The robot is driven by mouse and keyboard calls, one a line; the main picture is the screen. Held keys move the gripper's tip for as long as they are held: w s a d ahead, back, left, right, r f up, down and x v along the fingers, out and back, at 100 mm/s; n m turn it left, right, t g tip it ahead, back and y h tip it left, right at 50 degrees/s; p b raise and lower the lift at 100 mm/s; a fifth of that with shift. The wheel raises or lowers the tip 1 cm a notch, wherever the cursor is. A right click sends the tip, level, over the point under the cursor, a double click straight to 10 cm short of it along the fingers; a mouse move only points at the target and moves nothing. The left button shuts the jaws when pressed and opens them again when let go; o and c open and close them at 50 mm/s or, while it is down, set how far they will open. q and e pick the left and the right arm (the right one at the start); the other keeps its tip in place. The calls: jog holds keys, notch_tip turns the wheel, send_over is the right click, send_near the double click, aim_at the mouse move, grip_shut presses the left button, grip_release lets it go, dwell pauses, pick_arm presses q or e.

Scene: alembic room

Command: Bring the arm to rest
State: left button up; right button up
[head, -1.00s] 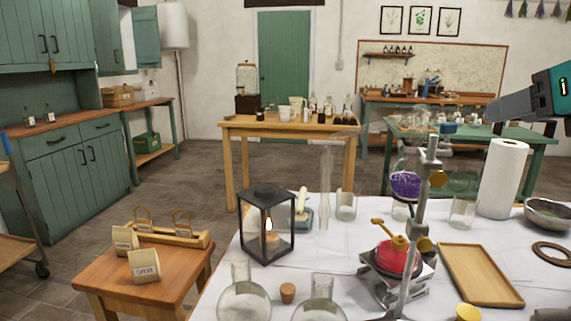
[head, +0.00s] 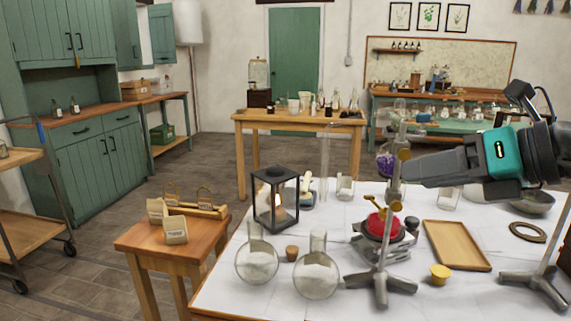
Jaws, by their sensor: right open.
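My right arm comes in from the right edge, with a teal band around its wrist. My right gripper (head: 408,171) is dark grey, points left and is open with nothing visible between its fingers. It is in front of and above the white-topped table (head: 335,210), close to the upper part of a metal stand (head: 382,255). I cannot tell whether it touches the stand. My arm hides part of the table's back right. My left gripper is not in view.
The table holds a black lantern (head: 275,200), round glass flasks (head: 257,262), a red vessel (head: 381,226), a wooden tray (head: 456,246), a yellow cap (head: 440,273) and a second stand base (head: 535,283). A small wooden table (head: 172,243) stands left.

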jog(key=s+a+f+m+y+p, duration=0.25)
jog(key=a+m+y, duration=0.35)
jog(key=a+y, duration=0.3)
jog(key=w+d+f+m+t+h+p, duration=0.1)
jog(key=d+f+m+t+h+p, duration=0.15)
jog(key=f+m+t+h, duration=0.55)
jog(key=w+d+f+m+t+h+p, duration=0.1)
jog(key=d+f+m+h, duration=0.15)
jog(key=f+m, duration=0.65)
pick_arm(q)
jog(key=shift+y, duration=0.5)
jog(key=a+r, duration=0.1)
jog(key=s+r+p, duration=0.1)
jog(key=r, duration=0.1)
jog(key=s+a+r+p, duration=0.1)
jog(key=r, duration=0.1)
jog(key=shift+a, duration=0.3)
pick_arm(e)
jog(key=s+f+m+g+h, duration=0.2)
jog(key=s+f+m, duration=0.4)
jog(key=f, duration=0.3)
jog(key=s+f+m+g+h, duration=0.3)
jog(key=s+f+m+g, duration=0.2)
jog(key=s+f+m, duration=0.2)
notch_tip(320, 180, down, 3)
jog(key=shift+s+r+m, duration=0.2)
jog(key=shift+s+m, duration=0.1)
jog(key=shift+s, duration=0.25)
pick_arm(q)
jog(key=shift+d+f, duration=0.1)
